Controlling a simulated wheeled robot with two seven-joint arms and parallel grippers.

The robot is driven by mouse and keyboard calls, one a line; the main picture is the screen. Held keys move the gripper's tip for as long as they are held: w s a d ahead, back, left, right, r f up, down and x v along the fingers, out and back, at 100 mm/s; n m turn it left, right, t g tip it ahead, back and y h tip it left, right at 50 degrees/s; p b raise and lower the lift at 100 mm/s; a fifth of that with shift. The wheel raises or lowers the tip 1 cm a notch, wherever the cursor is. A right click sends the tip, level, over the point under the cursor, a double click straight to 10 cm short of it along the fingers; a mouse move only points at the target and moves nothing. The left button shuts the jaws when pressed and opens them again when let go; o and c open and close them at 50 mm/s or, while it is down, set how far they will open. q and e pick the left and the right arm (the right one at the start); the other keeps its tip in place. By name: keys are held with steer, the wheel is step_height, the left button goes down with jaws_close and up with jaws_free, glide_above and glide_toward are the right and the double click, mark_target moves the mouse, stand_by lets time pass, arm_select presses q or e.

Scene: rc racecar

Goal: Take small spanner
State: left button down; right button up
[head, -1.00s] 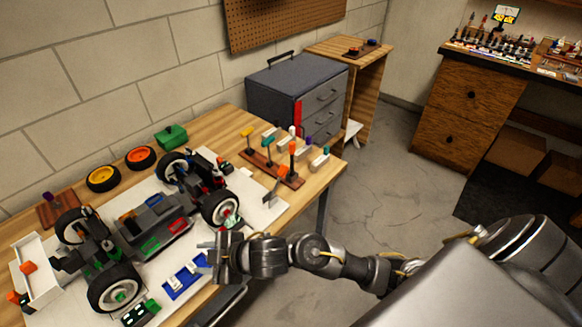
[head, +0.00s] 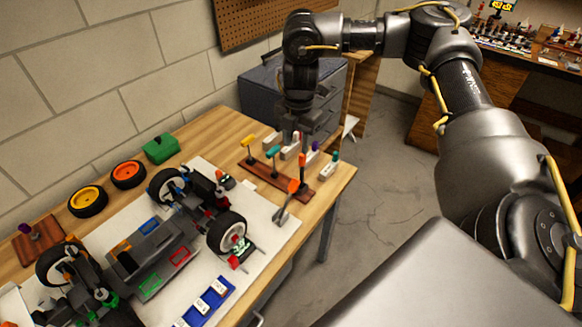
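My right gripper (head: 296,137) hangs pointing down over the far end of the tool stands at the table's right end. A grey tool with an orange handle (head: 285,205) leans at the rack's near end. White holders with small tools stand behind the rack. I cannot tell which tool is the small spanner. My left gripper is out of view.
A partly built racecar (head: 150,250) lies on a white mat (head: 270,235). Two loose wheels (head: 88,200) and a green box (head: 161,149) lie behind it. A blue holder (head: 208,303) is in front. A grey drawer cabinet (head: 258,92) stands close behind my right gripper.

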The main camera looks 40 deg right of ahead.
mark_target(302, 161)
steer(key=shift+s+d+r, duration=0.1)
steer(key=shift+d+r, duration=0.65)
steer(key=shift+d, duration=0.05)
steer(key=shift+d+r+m, duration=0.25)
steer(key=shift+m, duration=0.05)
steer(key=shift+f, duration=0.3)
step_height(302, 161, down, 5)
steer(key=shift+r+b, duration=0.2)
steer(key=shift+b, duration=0.25)
steer(key=shift+f, duration=0.35)
step_height(302, 161, down, 5)
steer(key=shift+d+r+b, duration=0.1)
steer(key=shift+b, duration=0.2)
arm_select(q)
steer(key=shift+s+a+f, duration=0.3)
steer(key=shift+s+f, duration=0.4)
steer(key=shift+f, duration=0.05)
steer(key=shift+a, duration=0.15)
arm_select(e)
steer(key=shift+c, duration=0.3)
